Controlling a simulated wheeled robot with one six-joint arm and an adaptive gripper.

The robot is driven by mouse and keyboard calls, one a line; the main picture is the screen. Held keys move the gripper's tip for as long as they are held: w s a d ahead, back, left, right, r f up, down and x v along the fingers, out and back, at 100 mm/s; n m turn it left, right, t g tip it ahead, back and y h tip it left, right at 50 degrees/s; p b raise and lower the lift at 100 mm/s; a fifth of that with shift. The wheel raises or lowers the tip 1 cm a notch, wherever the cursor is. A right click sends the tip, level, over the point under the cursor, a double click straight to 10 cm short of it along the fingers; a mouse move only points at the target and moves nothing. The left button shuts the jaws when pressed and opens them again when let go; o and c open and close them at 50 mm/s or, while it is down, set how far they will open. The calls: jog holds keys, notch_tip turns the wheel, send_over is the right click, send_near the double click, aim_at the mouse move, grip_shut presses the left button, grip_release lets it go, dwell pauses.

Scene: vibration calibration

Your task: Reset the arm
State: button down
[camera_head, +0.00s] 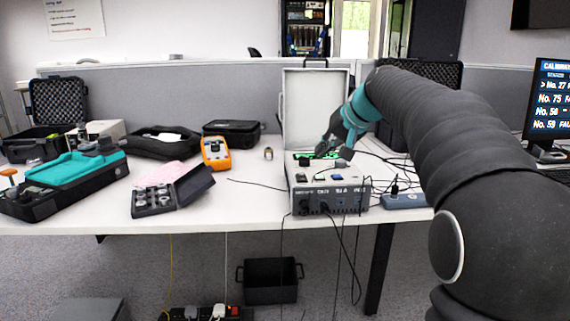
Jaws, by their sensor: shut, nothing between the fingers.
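My arm reaches in from the right edge of the head view, black with a teal band near its wrist. My gripper (334,150) is shut and empty. It hangs over the top panel of a grey calibrator box (330,196) with its white lid (306,110) standing open behind. The fingertips are close to the panel, near a green display; I cannot tell whether they touch it. The fingers are small and dark here, and part of the panel is hidden behind them.
Left on the white table (100,215) are a teal-topped case (75,172), a box of small parts (172,196) and an orange meter (216,153). Cables run from the calibrator over the table's front edge. A power strip (403,201) and a monitor (553,105) are at right.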

jog(key=s+f+h, duration=0.1)
jog(key=s+f, duration=0.5)
jog(key=s, duration=0.6)
jog(key=s+f+n+g+h, duration=0.1)
jog(key=s+f, duration=0.5)
jog(key=s, duration=0.6)
jog(key=s+f+h, duration=0.3)
jog(key=s+f, duration=0.4)
jog(key=s, duration=0.5)
jog(key=shift+s+n+g, duration=0.2)
jog(key=shift+n+g, duration=0.1)
jog(key=shift+n, duration=0.1)
